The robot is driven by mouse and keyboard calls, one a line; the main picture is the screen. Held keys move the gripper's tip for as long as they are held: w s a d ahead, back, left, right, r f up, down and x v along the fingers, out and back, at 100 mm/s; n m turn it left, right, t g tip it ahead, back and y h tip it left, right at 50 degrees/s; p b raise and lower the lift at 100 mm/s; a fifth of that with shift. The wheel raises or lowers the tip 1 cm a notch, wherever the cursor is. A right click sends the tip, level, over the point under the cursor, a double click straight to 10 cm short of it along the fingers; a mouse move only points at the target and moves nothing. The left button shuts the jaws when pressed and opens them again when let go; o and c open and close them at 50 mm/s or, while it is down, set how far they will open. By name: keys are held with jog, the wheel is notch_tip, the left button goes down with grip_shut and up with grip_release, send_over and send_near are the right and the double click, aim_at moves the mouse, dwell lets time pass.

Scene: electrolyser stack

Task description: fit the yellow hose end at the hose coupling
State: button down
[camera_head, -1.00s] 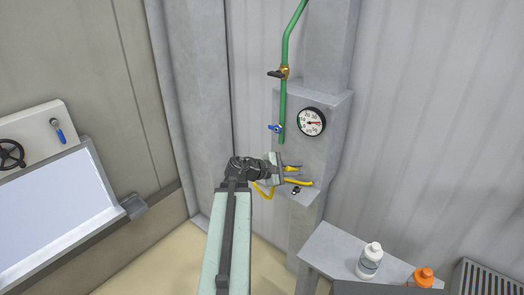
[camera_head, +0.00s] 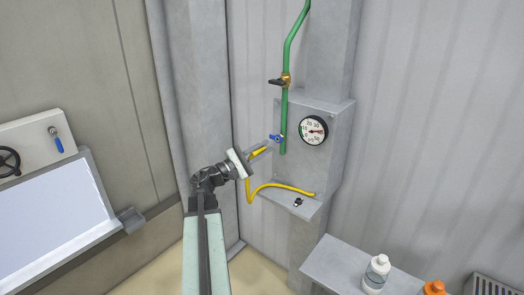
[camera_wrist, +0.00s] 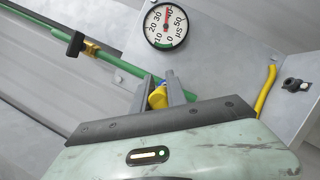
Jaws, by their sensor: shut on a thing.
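The yellow hose (camera_head: 262,188) rises from the grey shelf and loops to the left, up to my gripper (camera_head: 262,151). My gripper is shut on the yellow hose end, which shows between its fingers in the wrist view (camera_wrist: 157,97). The gripper is just left of and slightly below that fitting in the head view. In the wrist view, blue shows right behind the hose end; I cannot tell whether they touch.
A round gauge (camera_head: 313,130) sits on the grey panel right of the pipe. A brass valve with a black handle (camera_head: 281,81) is higher on the pipe. A bench with a white bottle (camera_head: 376,273) stands lower right.

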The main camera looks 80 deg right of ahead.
jog(key=shift+s+d, duration=0.35)
jog(key=shift+d, duration=0.3)
jog(key=shift+s+d, duration=0.4)
jog(key=shift+d, duration=0.2)
jog(key=shift+s+d, duration=0.35)
jog(key=shift+d, duration=0.3)
jog(key=shift+s+d, duration=0.3)
jog(key=shift+d, duration=0.25)
jog(key=shift+s+d, duration=0.3)
jog(key=shift+d, duration=0.2)
jog(key=c, duration=1.3)
grip_release()
jog(key=shift+o, duration=0.2)
jog(key=shift+w+a, duration=0.1)
jog(key=b+v, duration=0.2)
jog(key=v, duration=0.5)
jog(key=shift+w+a+f, duration=0.2)
